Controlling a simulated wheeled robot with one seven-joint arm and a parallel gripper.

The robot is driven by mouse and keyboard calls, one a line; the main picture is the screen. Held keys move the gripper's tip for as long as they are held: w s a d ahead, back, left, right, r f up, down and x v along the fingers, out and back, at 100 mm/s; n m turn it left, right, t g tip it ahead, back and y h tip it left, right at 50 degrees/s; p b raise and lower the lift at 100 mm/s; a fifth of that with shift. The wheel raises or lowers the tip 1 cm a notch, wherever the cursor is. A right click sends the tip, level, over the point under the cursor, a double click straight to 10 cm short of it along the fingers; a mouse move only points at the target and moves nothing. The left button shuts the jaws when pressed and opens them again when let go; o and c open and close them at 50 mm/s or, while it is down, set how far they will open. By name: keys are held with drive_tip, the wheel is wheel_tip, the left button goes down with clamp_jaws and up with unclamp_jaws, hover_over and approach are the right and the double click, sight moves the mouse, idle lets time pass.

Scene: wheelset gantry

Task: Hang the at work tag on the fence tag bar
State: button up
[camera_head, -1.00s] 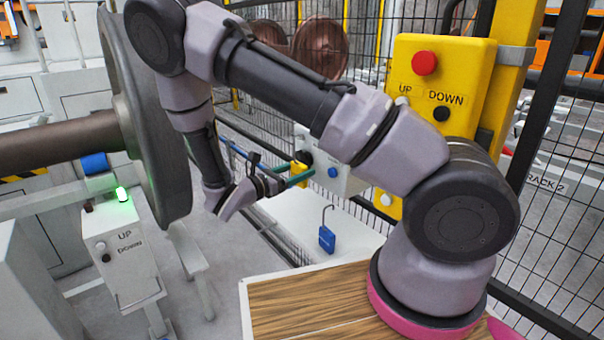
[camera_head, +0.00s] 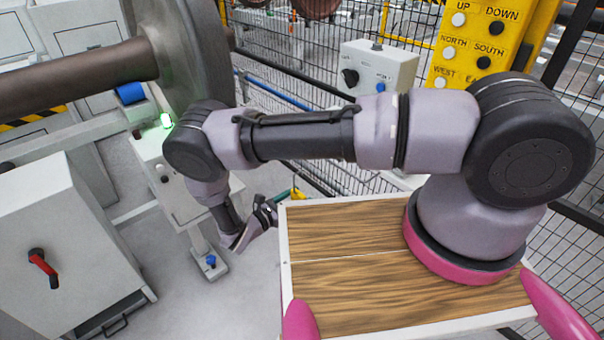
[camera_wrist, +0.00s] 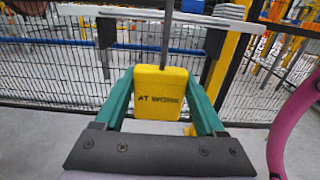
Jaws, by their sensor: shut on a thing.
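The at work tag is a yellow block (camera_wrist: 160,92) with dark "AT WORK" lettering in the wrist view, with a thin grey stem rising out of the top of the picture. My gripper (camera_wrist: 160,100) has green fingers shut on its two sides. In the head view the tag (camera_head: 297,194) shows small at my gripper (camera_head: 272,206), low beside the wooden deck and in front of the fence. A blue bar (camera_head: 275,92) runs along the fence mesh. A pale bar (camera_wrist: 150,12) crosses the top of the wrist view; I cannot tell which is the tag bar.
A grey control box (camera_head: 378,68) and a yellow button panel (camera_head: 480,50) stand at the fence. The large wheel (camera_head: 188,55) and a button pedestal (camera_head: 170,180) are left of my arm. A cabinet with a red handle (camera_head: 43,265) stands at lower left.

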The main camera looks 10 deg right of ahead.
drive_tip(key=shift+s+f, duration=0.4)
drive_tip(key=shift+f, duration=0.15)
drive_tip(key=f+x, duration=0.2)
drive_tip(key=x, duration=1.3)
drive_tip(key=shift+w+d, duration=0.2)
drive_tip(key=shift+d, duration=0.1)
idle(0.3)
drive_tip(key=o, duration=1.3)
drive_tip(key=shift+o, duration=0.2)
